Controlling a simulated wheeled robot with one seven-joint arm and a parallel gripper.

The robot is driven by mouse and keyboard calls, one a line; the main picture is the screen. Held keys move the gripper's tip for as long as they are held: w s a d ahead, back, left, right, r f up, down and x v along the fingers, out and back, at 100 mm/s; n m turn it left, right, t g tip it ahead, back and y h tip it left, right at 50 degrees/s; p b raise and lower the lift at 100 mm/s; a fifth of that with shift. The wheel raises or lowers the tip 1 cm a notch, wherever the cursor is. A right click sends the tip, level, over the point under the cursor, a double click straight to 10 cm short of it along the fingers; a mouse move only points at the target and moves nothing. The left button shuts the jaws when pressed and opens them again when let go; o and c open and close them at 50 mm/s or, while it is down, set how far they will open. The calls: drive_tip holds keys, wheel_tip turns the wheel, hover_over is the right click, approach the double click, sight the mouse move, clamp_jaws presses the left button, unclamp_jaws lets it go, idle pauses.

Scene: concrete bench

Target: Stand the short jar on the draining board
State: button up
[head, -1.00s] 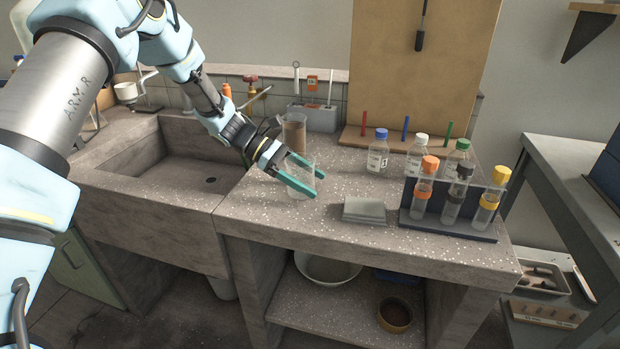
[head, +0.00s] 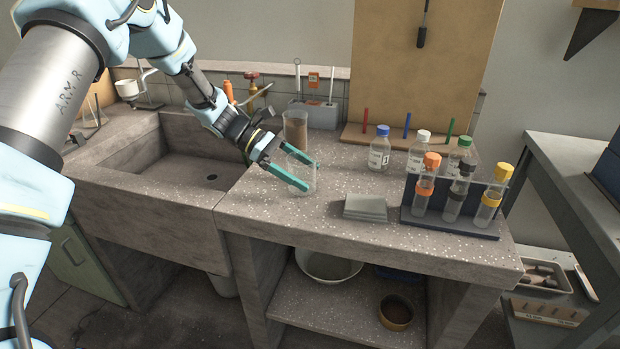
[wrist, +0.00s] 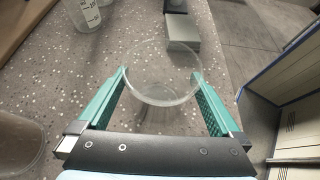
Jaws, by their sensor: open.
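The short jar, a clear empty glass one (head: 301,181), stands upright on the speckled bench, between the fingers of my gripper (head: 312,177). In the wrist view, the jar's round rim (wrist: 163,101) lies between the two teal fingers of the gripper (wrist: 160,75). The fingers are open, one on each side; I cannot tell whether either touches the glass. No part of the bench surface is clearly marked as a draining board; a wooden board with coloured pegs (head: 352,141) lies along the back of the bench.
A taller jar with brown contents (head: 296,132) stands just behind my gripper. Capped bottles (head: 379,153) stand farther back. The sink (head: 150,205) is at the left.

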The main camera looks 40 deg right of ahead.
drive_tip(key=b+v, duration=0.1)
drive_tip(key=v, duration=0.8)
drive_tip(key=shift+w+a+r, duration=0.15)
drive_tip(key=shift+w+r, duration=0.1)
drive_tip(key=shift+r, duration=0.05)
drive_tip(key=a+t, duration=0.1)
drive_tip(key=a, duration=0.2)
drive_tip(key=w+a+t, duration=0.1)
drive_tip(key=a, duration=0.2)
drive_tip(key=w+a+t+y, duration=0.1)
drive_tip(key=a, duration=0.2)
drive_tip(key=shift+w+f+m, duration=0.15)
drive_tip(key=shift+f+m, duration=0.25)
drive_tip(key=s+a+m+t+y, duration=0.2)
drive_tip(key=a+m+t, duration=0.1)
drive_tip(key=a, duration=1.4)
drive_tip(key=s+a+m+t+y, duration=0.3)
drive_tip(key=a+t, duration=0.3)
drive_tip(key=a, duration=1.1)
drive_tip(key=shift+m+y, duration=0.3)
drive_tip(key=shift+m, duration=0.2)
drive_tip(key=shift+s, duration=0.1)
wheel_tip(320, 180, up, 5)
drive_tip(key=p, duration=0.4)
